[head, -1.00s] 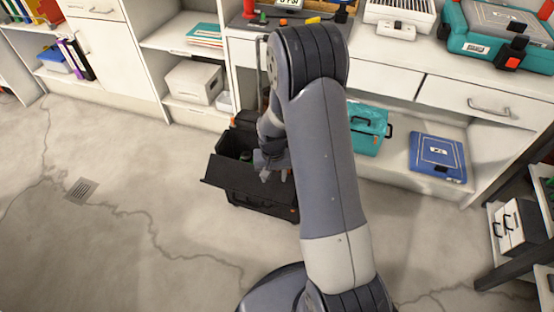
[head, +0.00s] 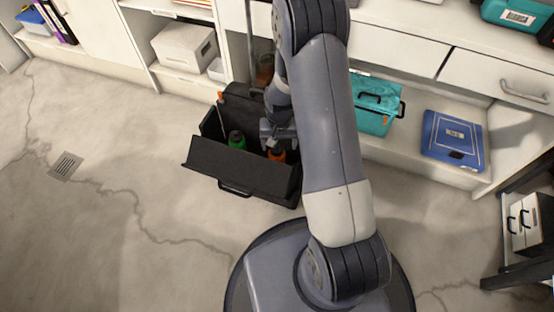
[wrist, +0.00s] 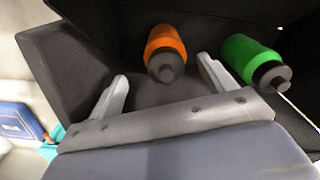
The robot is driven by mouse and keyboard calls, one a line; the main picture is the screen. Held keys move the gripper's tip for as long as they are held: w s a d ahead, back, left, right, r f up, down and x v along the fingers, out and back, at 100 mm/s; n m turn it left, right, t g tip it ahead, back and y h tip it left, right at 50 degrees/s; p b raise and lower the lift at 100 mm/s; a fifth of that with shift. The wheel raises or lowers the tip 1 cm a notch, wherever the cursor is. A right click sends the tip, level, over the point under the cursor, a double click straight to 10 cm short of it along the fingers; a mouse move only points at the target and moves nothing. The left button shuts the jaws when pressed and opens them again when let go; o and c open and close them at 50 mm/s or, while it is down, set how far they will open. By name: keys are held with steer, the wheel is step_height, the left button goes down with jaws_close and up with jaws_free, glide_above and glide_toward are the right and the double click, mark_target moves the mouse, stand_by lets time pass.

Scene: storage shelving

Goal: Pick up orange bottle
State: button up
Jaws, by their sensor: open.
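The orange bottle (head: 277,155) stands inside the open black toolbox (head: 240,168) on the floor; its dark cap and orange body show in the wrist view (wrist: 166,50). A green bottle (head: 237,140) is in the same box to its left in the head view; in the wrist view it is on the right (wrist: 254,58). My gripper (head: 278,135) is over the box, close to the orange bottle. In the wrist view my gripper (wrist: 163,90) is open and empty, its fingers apart, with the orange bottle beyond the gap between them. The bottles' lower parts are hidden in the head view.
Behind are shelves with a teal case (head: 375,104), a blue case (head: 453,141) and a white box (head: 185,44). The floor (head: 120,150) to the left is clear.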

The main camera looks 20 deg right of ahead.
mark_target(277, 157)
steer(key=f, duration=0.1)
steer(key=f+b, duration=0.1)
steer(key=f, duration=0.1)
steer(key=f+b, duration=0.1)
steer(key=f, duration=0.1)
steer(key=shift+w+a, duration=0.2)
steer(key=shift+a, duration=0.1)
steer(key=shift+c, duration=0.2)
